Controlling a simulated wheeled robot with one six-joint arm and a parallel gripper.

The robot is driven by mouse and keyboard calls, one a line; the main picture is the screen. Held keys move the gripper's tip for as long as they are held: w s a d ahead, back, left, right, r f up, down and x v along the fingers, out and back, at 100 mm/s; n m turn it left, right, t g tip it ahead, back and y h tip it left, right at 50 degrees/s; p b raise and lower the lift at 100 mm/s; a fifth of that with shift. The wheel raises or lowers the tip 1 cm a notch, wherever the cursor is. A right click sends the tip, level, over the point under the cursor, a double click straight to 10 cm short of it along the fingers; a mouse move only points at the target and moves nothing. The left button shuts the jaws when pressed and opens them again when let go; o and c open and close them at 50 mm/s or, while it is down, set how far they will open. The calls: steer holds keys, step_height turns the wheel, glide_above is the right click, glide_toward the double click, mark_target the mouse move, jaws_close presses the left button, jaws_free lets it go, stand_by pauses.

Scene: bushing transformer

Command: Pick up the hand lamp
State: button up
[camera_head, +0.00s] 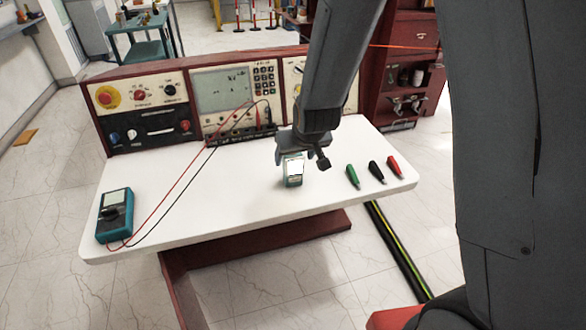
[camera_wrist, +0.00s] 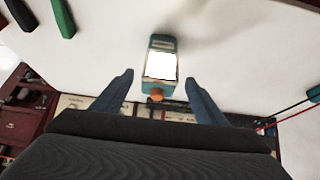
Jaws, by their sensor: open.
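The hand lamp (camera_head: 293,170), a small teal block with a bright white face, stands on the white table under my gripper. In the wrist view the hand lamp (camera_wrist: 160,62) lies between and just beyond the fingertips, with an orange-brown knob at its near end. My gripper (camera_head: 303,150) is directly over it in the head view and hides its upper part. In the wrist view my gripper (camera_wrist: 158,78) is open, one finger on each side of the lamp with visible gaps. The fingers hold nothing.
The white table (camera_head: 220,195) carries a teal multimeter (camera_head: 115,215) at left with red and black leads. Green (camera_head: 352,176), black (camera_head: 376,172) and red (camera_head: 396,167) clips lie right of the lamp. A control panel (camera_head: 222,92) rises along the back edge. The table middle is clear.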

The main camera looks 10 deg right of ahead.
mark_target(293, 163)
steer(key=shift+p+x, duration=0.65)
steer(key=shift+x, duration=2.1)
steer(key=shift+s+d+f, duration=0.1)
steer(key=shift+s, duration=0.05)
steer(key=shift+c, duration=0.2)
steer(key=c, duration=1.2)
